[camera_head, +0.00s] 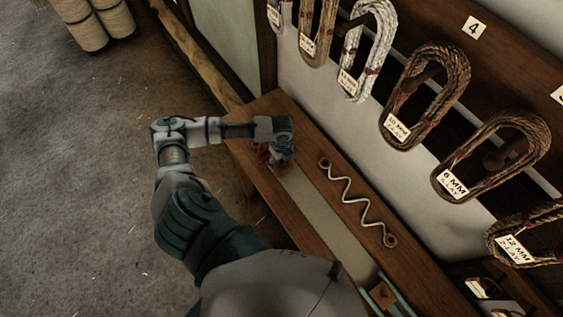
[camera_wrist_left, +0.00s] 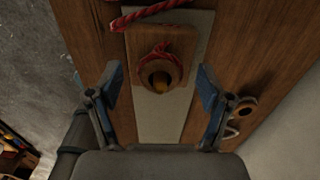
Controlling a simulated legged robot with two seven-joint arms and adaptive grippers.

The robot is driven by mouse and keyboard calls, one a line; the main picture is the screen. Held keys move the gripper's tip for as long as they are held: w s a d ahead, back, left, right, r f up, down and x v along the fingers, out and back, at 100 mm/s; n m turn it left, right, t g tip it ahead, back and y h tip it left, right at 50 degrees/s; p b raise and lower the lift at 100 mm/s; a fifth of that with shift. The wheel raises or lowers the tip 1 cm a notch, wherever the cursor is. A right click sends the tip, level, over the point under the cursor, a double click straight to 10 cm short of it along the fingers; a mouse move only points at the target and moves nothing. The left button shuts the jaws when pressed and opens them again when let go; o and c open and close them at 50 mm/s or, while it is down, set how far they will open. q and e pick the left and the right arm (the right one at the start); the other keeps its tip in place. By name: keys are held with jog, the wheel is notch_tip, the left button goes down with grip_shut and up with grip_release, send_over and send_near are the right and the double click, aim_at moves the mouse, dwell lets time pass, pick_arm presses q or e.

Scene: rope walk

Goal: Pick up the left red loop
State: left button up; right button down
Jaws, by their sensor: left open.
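My left gripper (camera_wrist_left: 162,92) is open and empty, with a blue-grey finger on each side in the left wrist view. Between and beyond its fingers is a wooden block (camera_wrist_left: 138,45) with a reddish ring (camera_wrist_left: 160,56) around a round opening that has an orange-brown middle. A red twisted rope (camera_wrist_left: 150,12) crosses just beyond the block and is cut off by the top edge. In the head view the left gripper (camera_head: 277,160) is over the bench, with red (camera_head: 262,153) showing beside it. The gripper hides much of the red there. The right gripper is not in view.
The wooden bench (camera_head: 285,205) has a pale strip along it. A white wavy rope (camera_head: 352,197) joins two wooden rings to the right. Several rope coils (camera_head: 425,95) with labels hang on the wall behind. Open floor (camera_head: 80,190) lies to the left.

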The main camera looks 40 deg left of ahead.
pick_arm(q)
jog(key=c, duration=0.9)
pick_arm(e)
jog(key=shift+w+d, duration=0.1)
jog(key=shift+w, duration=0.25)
pick_arm(q)
jog(key=shift+c, duration=0.2)
notch_tip(320, 180, up, 10)
jog(key=shift+f+p, duration=0.25)
jog(key=shift+p, duration=0.15)
jog(key=shift+r, duration=0.35)
jog(key=shift+r+p, duration=0.2)
jog(key=shift+p, duration=0.55)
jog(key=shift+f, duration=0.15)
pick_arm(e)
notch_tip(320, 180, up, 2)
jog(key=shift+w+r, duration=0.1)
